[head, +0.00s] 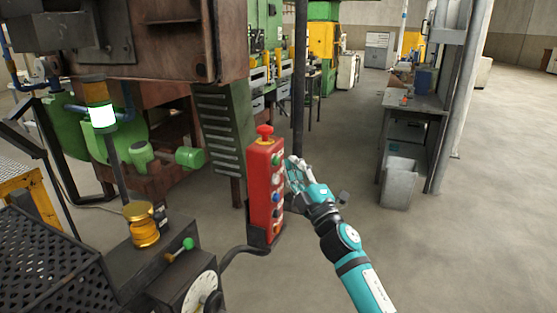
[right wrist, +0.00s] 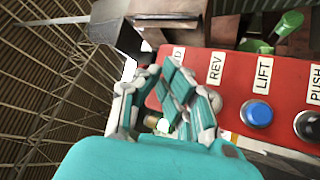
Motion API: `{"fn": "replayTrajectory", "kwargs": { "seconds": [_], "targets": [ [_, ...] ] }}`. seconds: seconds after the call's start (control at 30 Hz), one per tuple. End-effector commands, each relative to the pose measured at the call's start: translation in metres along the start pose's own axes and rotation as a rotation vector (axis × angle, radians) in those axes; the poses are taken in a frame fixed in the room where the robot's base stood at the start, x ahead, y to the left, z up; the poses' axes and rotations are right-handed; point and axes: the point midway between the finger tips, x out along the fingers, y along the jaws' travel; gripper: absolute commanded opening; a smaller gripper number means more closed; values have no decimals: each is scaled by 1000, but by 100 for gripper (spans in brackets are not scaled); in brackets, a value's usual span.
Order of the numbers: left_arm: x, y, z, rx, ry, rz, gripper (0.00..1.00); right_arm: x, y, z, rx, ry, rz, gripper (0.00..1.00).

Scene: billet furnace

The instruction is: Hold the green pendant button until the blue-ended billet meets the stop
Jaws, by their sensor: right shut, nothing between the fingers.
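The red pendant box (head: 262,190) stands upright in the head view, with a red knob on top and a column of buttons. Its green button (head: 276,160) is near the top. My right gripper (head: 291,164) is shut and empty, its fingertips beside the green button; I cannot tell whether they touch it. In the right wrist view, the shut fingers (right wrist: 163,76) cover the panel's left part, left of the REV label. The LIFT label stands above a blue button (right wrist: 257,114). I cannot make out the blue-ended billet or the stop. My left gripper is not in view.
A black perforated guard (head: 45,255) and a small box with a green-knobbed lever (head: 188,244) and a gauge stand at the lower left. A lit beacon (head: 101,114) is behind. A workbench (head: 415,101) and grey bin (head: 398,184) stand right. The right floor is clear.

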Motion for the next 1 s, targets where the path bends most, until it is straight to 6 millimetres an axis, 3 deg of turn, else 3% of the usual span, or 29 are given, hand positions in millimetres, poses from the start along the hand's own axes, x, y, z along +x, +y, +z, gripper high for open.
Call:
{"fn": "replayTrajectory", "kwargs": {
  "seconds": [0.43,1.0],
  "targets": [
    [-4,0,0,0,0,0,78,-5,4,4,-1,-2,-1,0],
    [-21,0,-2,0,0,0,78,-37,27,27,0,-1,-1,0]
  ]
}}
